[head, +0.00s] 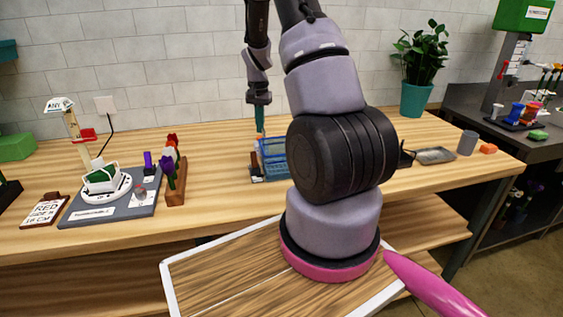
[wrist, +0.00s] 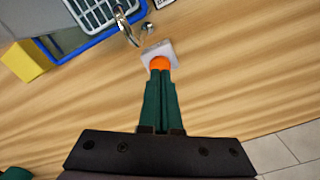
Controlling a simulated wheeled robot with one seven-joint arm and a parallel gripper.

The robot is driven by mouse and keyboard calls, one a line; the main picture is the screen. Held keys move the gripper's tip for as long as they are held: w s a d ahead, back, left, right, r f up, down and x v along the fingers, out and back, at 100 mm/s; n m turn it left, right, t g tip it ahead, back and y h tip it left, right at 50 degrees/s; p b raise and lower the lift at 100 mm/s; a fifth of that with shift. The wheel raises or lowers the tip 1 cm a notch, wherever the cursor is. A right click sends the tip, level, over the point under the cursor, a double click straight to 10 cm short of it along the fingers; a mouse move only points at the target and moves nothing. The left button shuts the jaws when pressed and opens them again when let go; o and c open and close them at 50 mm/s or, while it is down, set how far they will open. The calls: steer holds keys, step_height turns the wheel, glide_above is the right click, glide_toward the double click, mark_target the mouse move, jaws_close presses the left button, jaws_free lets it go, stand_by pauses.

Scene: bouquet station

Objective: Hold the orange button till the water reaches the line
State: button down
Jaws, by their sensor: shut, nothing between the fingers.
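The orange button (wrist: 160,62) sits on a small pale square plate (wrist: 158,48) on the wooden counter. My gripper (wrist: 161,76) has dark green fingers, shut with nothing between them. Their tips are at the button's near edge and partly cover it; I cannot tell whether they press it. In the head view my gripper (head: 260,128) points down at the blue rack's left end. A metal spout (wrist: 126,26) reaches over the blue tray's edge beside the plate. A small clear or shiny item (wrist: 147,28) is by the spout. No water or fill line can be made out.
A blue tray with a pale grid (wrist: 98,12) and a yellow block (wrist: 27,62) lie near the plate. In the head view, a grey board (head: 140,208) and wooden flower holder (head: 176,190) stand left; a grey cup (head: 467,143) stands right.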

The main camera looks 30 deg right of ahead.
steer(key=shift+f, duration=0.45)
steer(key=shift+f, duration=0.85)
stand_by(6.7)
